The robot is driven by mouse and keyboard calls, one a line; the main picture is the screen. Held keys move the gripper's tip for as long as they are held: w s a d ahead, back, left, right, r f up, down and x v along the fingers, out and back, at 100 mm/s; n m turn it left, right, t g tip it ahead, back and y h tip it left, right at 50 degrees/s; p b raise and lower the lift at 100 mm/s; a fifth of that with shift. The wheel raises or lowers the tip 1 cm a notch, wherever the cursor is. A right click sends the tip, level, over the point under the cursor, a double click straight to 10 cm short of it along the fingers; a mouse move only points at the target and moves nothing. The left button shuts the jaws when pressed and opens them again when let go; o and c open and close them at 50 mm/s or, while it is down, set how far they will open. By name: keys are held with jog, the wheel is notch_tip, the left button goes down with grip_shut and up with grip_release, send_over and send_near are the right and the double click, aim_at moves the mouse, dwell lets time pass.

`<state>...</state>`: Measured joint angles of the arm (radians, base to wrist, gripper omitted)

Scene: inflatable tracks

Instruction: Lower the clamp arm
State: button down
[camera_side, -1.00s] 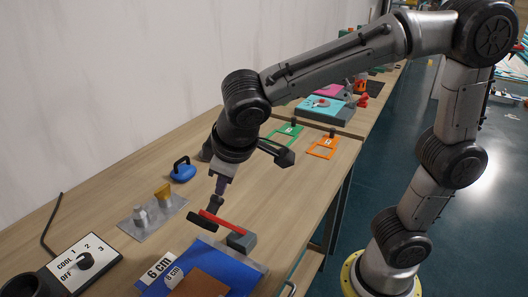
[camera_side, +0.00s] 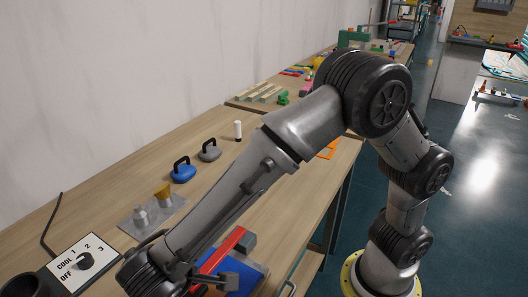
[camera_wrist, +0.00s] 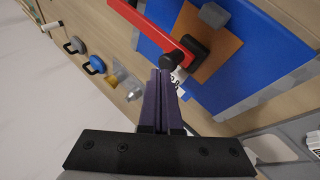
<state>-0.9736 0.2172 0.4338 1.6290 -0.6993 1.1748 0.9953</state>
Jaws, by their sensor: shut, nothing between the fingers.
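In the wrist view the red clamp arm (camera_wrist: 165,40) runs from the top edge to a black end piece (camera_wrist: 196,52), which appears over a brown sheet (camera_wrist: 222,45) on the blue board (camera_wrist: 262,70). Whether the end piece touches the sheet I cannot tell. My gripper (camera_wrist: 162,74) is shut and empty, its fingertips close to a black knob (camera_wrist: 172,60) by the arm's end; contact is unclear. In the side view my forearm hides much of this area.
A dial box (camera_side: 82,262) stands at the left. A metal plate with pegs (camera_side: 150,212), a blue handled weight (camera_side: 183,170) and a grey one (camera_side: 210,150) stand along the wall side.

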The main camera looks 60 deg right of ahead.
jog(key=f, duration=0.1)
jog(key=a+f, duration=0.1)
jog(key=shift+f, duration=0.3)
jog(key=shift+s+d+f, duration=0.1)
jog(key=shift+s+f, duration=0.05)
jog(key=shift+f, duration=0.45)
jog(key=w+r+v, duration=0.1)
jog(key=v, duration=0.8)
jog(key=shift+d, duration=0.3)
jog(key=shift+s, duration=0.1)
